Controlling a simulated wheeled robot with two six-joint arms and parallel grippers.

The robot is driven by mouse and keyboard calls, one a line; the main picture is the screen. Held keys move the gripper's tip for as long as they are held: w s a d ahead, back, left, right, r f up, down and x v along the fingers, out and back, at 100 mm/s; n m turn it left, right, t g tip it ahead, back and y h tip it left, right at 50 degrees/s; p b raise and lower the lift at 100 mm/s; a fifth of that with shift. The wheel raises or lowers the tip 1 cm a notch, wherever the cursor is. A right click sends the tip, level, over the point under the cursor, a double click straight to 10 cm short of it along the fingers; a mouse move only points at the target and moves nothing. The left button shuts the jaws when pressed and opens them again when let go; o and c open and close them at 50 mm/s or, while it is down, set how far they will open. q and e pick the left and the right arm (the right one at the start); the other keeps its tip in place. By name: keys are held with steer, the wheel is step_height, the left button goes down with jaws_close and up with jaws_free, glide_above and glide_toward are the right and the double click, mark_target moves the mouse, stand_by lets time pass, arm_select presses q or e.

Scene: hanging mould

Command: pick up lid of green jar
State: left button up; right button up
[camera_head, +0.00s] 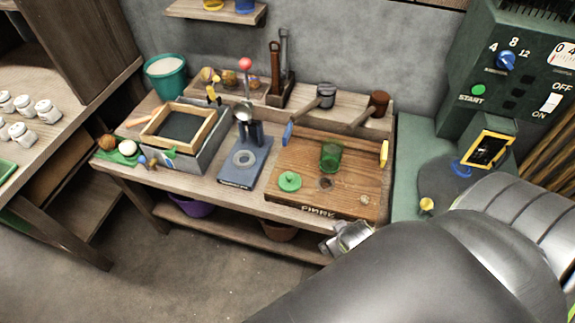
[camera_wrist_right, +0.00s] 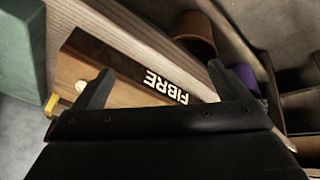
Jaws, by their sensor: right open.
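The green lid (camera_head: 289,181) with a small knob lies flat on the wooden board (camera_head: 347,188) marked FIBRE, near its front left. The translucent green jar (camera_head: 331,156) stands on the same board, behind and to the right of the lid; the two are apart. My right gripper (camera_head: 347,238) is in front of the bench's front edge, to the right of and below the lid. In the right wrist view its two fingers (camera_wrist_right: 160,90) are spread apart and empty, with the board's FIBRE edge beyond them. Neither lid nor jar shows there. My left gripper is in neither view.
A grey press (camera_head: 244,160) with a red-knobbed lever stands left of the board. A framed tray (camera_head: 181,127) is further left. Mallets (camera_head: 326,93) lie behind the board. A green machine (camera_head: 520,80) stands at right. Pots (camera_head: 279,230) sit on the lower shelf.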

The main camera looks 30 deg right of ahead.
steer(key=w+d+r+n+t+h, duration=0.1)
steer(key=w+r+t, duration=0.4)
steer(key=r, duration=0.4)
steer(key=w+r+t+h, duration=0.25)
steer(key=w+r, duration=0.35)
steer(key=r, duration=0.3)
steer(key=w+d+r+n+t, duration=0.1)
steer(key=w+r+t, duration=0.45)
steer(key=r, duration=0.35)
steer(key=w+a+r+n+t+y, duration=0.1)
steer(key=w+a+r+n+y, duration=0.3)
steer(key=a+n+y, duration=0.25)
steer(key=w+a+r+n+t+y, duration=0.1)
steer(key=w+a+r+n+y, duration=0.25)
steer(key=a+n+y, duration=0.35)
steer(key=n+g+h, duration=0.4)
steer(key=g+h, duration=0.3)
steer(key=g, duration=1.3)
glide_above(289, 177)
step_height(289, 177, down, 18)
steer(key=r, duration=0.1)
steer(key=shift+m, duration=0.25)
step_height(289, 177, down, 12)
steer(key=b, duration=1.1)
steer(key=shift+r, duration=0.1)
step_height(289, 177, down, 5)
steer(key=shift+r+p, duration=0.2)
steer(key=shift+p, duration=0.35)
steer(key=shift+f, duration=0.45)
steer(key=c, duration=1.1)
